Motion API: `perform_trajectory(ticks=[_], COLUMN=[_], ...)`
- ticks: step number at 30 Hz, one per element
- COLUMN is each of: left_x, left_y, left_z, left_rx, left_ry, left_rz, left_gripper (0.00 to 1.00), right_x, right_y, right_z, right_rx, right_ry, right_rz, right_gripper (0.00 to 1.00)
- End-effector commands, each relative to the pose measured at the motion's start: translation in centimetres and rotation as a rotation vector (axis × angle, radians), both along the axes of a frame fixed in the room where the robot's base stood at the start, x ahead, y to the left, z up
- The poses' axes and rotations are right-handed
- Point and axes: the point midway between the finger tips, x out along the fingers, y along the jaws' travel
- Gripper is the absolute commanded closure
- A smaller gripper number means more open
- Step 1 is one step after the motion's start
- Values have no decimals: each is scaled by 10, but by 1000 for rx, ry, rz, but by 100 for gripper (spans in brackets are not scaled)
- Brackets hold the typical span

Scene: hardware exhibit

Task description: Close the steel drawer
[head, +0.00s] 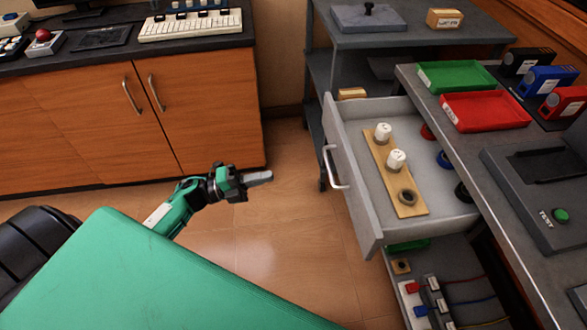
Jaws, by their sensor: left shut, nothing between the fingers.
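The steel drawer (350,176) stands open, pulled out to the left from under the grey bench on the right. Its front panel carries a pale curved handle (331,168). Inside lies a wooden strip (398,184) with two white knobs and a dark ring on it, and further round pieces lie beside it. My left gripper (262,178) is shut and empty, above the floor to the left of the drawer handle and apart from it. My right gripper is not in view.
Green (455,76) and red (486,110) trays sit on the bench (445,122) above the drawer. A lower shelf holds plugs and wires. A grey cart (410,32) stands behind the drawer. Wooden cabinets (130,110) line the left. Open floor lies between cabinets and drawer.

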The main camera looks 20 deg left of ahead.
Motion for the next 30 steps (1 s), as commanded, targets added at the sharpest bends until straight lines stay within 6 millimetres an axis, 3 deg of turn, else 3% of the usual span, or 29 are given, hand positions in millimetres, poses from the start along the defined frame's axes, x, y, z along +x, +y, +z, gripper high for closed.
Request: perform_trajectory(ticks=[18, 30], left_x=[65, 74], left_y=[-93, -107], left_z=[23, 24], left_rx=[-5, -3], left_ry=[1, 4], left_rz=[4, 3], left_gripper=[100, 100], right_x=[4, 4], right_y=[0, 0], right_z=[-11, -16], right_rx=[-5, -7], right_ry=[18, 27], right_rz=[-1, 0], right_gripper=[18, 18])
